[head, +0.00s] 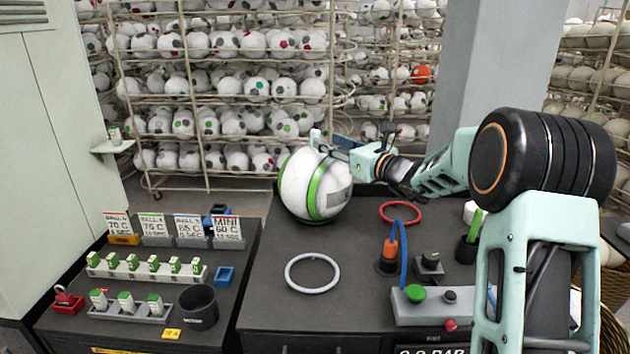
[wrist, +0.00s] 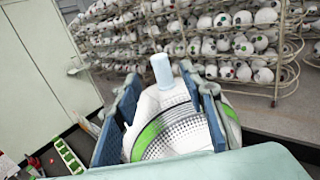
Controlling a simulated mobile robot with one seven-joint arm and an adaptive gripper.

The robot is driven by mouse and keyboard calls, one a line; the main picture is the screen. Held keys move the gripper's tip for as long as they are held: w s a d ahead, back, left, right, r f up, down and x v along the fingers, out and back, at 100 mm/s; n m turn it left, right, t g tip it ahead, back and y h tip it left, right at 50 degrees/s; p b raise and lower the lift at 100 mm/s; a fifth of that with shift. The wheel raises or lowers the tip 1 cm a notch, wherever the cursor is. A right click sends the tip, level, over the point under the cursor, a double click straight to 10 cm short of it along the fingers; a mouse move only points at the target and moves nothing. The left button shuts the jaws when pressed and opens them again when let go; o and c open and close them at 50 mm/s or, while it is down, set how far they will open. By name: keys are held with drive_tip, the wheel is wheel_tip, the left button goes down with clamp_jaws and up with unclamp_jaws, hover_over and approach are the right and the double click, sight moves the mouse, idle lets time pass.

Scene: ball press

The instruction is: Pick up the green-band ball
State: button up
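The green-band ball (head: 300,190) is large and white with a green band and a grey dotted panel. It is at the back left of the dark worktop; I cannot tell whether it touches the top. My gripper (head: 332,146) is at its upper right side. A pale blue cylinder (wrist: 162,70) shows just beyond the ball's top edge.
A grey ring (head: 312,288) and a red ring (head: 400,203) lie on the worktop. A control box (head: 430,318) with buttons and an orange-tipped tool (head: 389,252) stand at right. The left bench holds signs and a dark cup (head: 198,308). Racks of balls (head: 230,90) stand behind.

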sight(318, 137)
drive_tip(key=shift+p+x, duration=1.15)
drive_tip(key=shift+x, duration=2.25)
drive_tip(key=shift+d+f, duration=0.1)
drive_tip(key=shift+f, duration=0.05)
drive_tip(key=shift+c, duration=0.4)
clamp_jaws()
